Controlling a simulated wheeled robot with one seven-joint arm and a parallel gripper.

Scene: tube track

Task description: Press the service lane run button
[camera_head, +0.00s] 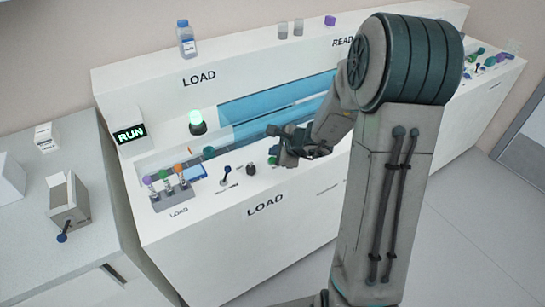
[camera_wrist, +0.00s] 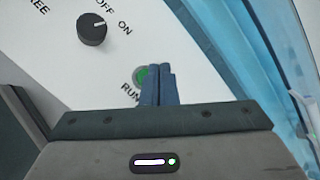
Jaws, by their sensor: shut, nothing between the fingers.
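The green run button (camera_wrist: 139,78) sits on the white panel in the wrist view, with the label RUN beside it. The fingers of my gripper (camera_wrist: 160,67) are shut and empty, and their tips overlap the right side of the button in this view. I cannot tell whether they touch it or whether it is pressed in. In the head view my gripper (camera_head: 281,150) is low over the white bench front, right of the black knob (camera_head: 250,169).
The black OFF/ON knob (camera_wrist: 92,29) is close by on the same panel. A lit RUN display (camera_head: 131,133) and a glowing green lamp (camera_head: 197,122) are at the bench's left. A tube rack (camera_head: 173,190) stands left of the knob. A blue transparent cover (camera_head: 276,100) lies behind.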

